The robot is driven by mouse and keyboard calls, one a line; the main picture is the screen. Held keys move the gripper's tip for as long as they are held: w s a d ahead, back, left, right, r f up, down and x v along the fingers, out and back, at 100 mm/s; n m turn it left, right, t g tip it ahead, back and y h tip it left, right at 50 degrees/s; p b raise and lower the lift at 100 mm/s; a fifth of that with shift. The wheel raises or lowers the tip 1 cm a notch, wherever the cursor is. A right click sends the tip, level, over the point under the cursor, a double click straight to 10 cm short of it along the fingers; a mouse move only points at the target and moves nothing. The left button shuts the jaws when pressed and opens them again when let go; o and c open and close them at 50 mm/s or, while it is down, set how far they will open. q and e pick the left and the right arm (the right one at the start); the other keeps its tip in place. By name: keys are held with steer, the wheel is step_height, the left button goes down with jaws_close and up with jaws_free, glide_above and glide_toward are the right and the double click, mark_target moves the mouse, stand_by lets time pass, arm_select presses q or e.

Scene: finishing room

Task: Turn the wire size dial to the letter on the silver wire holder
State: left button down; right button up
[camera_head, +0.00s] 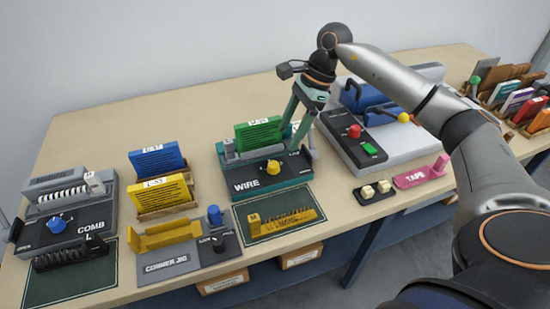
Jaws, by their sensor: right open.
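The wire machine (252,186) has a teal base, a dark front marked WIRE and a green booklet (257,134) in it. Its yellow dial (273,167) is on the front; its letters are too small to read. My right gripper (296,136) is open and points down at the machine's right rear, beside the booklet and behind the dial. Whether it touches anything is unclear. I cannot make out a silver wire holder; a gold toothed strip (288,223) with a small tag lies on the green mat (262,234) in front. My left gripper is not in view.
The comb machine (68,215) stands left, near the corner jig (180,250) and blue and yellow booklets. A grey machine (385,135) with blue handles stands right, behind small cream blocks (375,189) and a pink tape holder (421,175). My right arm crosses above the table's right side.

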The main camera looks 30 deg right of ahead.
mark_target(274, 164)
steer(key=x, duration=0.9)
steer(key=shift+a+p, duration=0.1)
steer(key=shift+p, duration=0.2)
jaws_close()
